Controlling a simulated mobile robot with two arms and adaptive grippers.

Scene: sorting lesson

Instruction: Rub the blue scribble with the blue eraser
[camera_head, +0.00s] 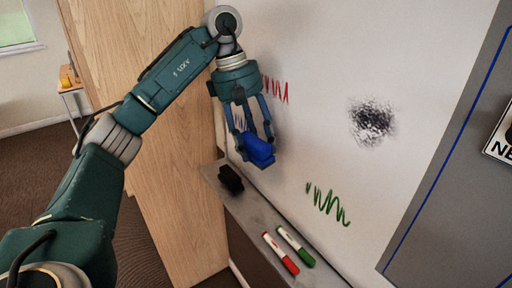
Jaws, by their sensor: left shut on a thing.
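The blue eraser (259,150) is between the fingers of my left gripper (256,139), which is shut on it. The gripper holds it above the ledge, in front of the whiteboard (350,50). I cannot tell whether the eraser touches the board. My right gripper is not in view.
A red scribble (276,90), a green scribble (328,204) and a dark smudge (372,121) are on the board. The ledge (252,212) bears a black eraser (230,180), a red marker (281,254) and a green marker (296,246). A wooden panel (165,185) stands left.

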